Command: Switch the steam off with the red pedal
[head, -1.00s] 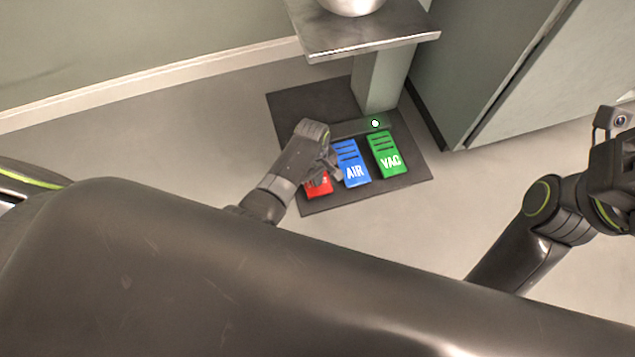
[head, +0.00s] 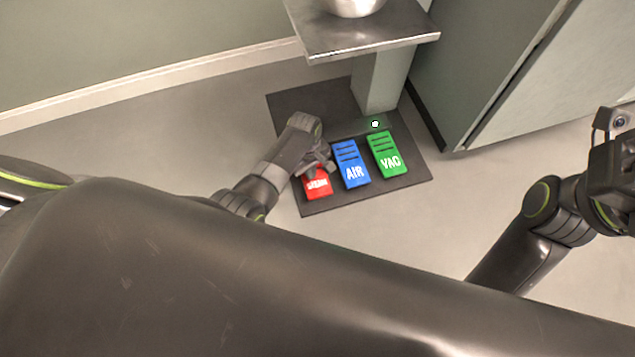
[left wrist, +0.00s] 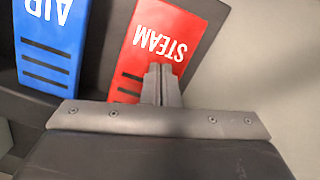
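The red STEAM pedal (head: 318,184) lies at the left end of the pedal row on the dark floor mat; its upper part is hidden by my left gripper in the head view. It also shows in the left wrist view (left wrist: 160,35), with white STEAM lettering. My left gripper (head: 326,168) is over the slotted end of the red pedal. In the left wrist view its fingers (left wrist: 160,72) are closed together with nothing between them, just at the lettering; I cannot tell whether they touch the pedal. My right gripper is mostly cut off at the right edge (head: 618,165).
The blue AIR pedal (head: 351,165) is right beside the red one, and the green VAC pedal (head: 387,155) is further right. A small light (head: 375,124) glows behind the green pedal. A post (head: 380,80) carries a metal table (head: 360,38) above the mat (head: 290,103).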

